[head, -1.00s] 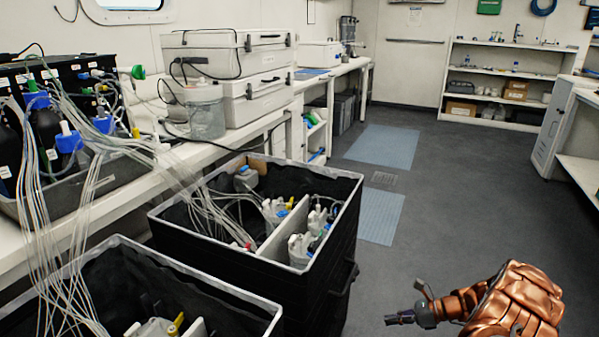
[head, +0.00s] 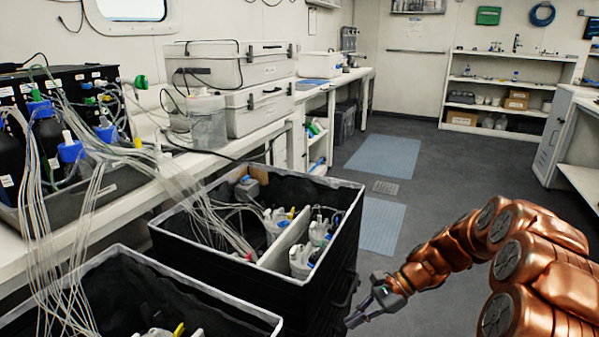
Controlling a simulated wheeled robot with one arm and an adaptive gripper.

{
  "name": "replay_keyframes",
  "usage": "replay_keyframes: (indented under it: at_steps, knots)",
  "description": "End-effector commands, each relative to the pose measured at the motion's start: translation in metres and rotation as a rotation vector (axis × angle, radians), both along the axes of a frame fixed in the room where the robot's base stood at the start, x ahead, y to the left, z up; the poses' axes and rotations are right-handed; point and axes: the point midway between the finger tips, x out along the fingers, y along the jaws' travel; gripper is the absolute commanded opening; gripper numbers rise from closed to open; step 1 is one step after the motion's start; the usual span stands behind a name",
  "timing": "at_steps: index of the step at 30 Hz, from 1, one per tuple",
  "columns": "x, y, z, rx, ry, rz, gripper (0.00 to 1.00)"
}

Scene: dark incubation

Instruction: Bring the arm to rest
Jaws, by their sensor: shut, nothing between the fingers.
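My gripper (head: 356,317) is at the lower right in the head view, at the end of my copper-coloured arm. Its fingers are together and hold nothing. It points down and to the left, over the floor by the right side of the black bin (head: 318,268). I cannot tell whether it touches the bin. My arm is bent and fills the lower right corner.
A second black bin (head: 258,318) stands at the front left. Thin tubes run from bottles on the bench (head: 140,218) into the bins. Grey cases (head: 235,65) sit on the bench. The floor (head: 440,170) is free ahead, with blue mats (head: 383,157). Shelves (head: 505,85) stand at the back right.

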Motion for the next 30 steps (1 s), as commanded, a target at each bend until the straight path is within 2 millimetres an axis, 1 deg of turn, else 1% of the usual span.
replay_keyframes:
  at_steps: [1,3,7,14,18,23,30]
  knots:
    - [-0.01,0.006,0.01,-0.015,-0.026,0.043,0.0]
    - [-0.024,0.012,0.02,-0.037,-0.061,0.103,0.0]
    - [-0.053,0.021,0.037,-0.078,-0.12,0.216,0.0]
    - [-0.103,0.026,0.059,-0.159,-0.217,0.407,0.0]
    - [-0.135,0.024,0.069,-0.211,-0.268,0.519,0.0]
    - [-0.169,0.018,0.077,-0.272,-0.326,0.643,0.0]
    - [-0.22,0.0,0.086,-0.367,-0.396,0.821,0.0]
